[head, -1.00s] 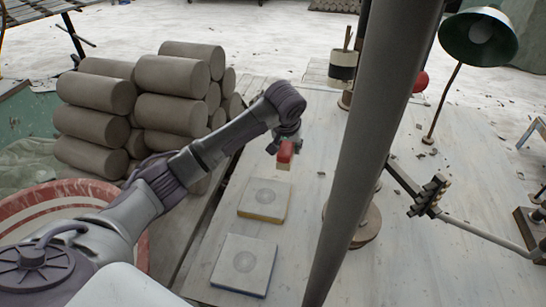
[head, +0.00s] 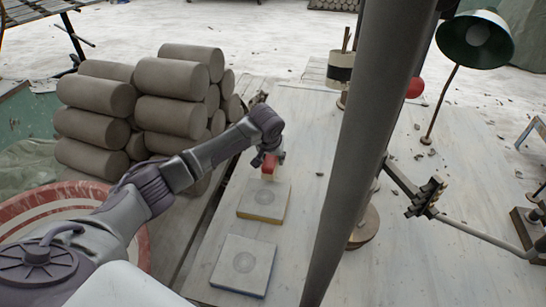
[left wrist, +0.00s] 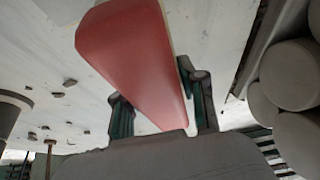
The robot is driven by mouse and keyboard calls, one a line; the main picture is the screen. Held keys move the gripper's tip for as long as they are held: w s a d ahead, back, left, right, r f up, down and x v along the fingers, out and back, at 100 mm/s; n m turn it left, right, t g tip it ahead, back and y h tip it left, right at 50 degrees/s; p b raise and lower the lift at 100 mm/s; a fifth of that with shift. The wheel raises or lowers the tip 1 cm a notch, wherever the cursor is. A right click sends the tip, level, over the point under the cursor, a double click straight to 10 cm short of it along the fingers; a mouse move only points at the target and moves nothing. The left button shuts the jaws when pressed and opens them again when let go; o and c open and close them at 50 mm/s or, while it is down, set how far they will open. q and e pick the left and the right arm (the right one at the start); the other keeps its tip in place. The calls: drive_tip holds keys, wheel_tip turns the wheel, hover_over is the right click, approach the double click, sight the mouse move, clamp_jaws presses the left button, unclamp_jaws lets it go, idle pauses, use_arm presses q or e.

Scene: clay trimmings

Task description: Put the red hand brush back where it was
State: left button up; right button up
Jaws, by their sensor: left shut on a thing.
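The red hand brush (head: 270,164) is in my left gripper (head: 270,158), over the pale table behind the upper square slab. In the left wrist view the red brush (left wrist: 135,60) fills the middle, with the left gripper (left wrist: 160,105) shut on it, one finger on each side. Its pale lower part points down in the head view; I cannot tell whether it touches the table. My right gripper is not in view.
Two square slabs, one yellow-edged (head: 264,202) and one blue-edged (head: 244,265), lie on the table (head: 300,190). Stacked clay cylinders (head: 170,80) stand to the left. A grey pole (head: 370,150) and a green lamp (head: 476,40) are to the right.

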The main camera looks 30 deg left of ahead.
use_arm(q)
drive_tip(key=shift+f, duration=0.55)
drive_tip(key=o, duration=1)
drive_tip(key=shift+r, duration=0.1)
drive_tip(key=shift+r, duration=0.3)
drive_tip(key=v, duration=1.2)
drive_tip(key=shift+r, duration=0.2)
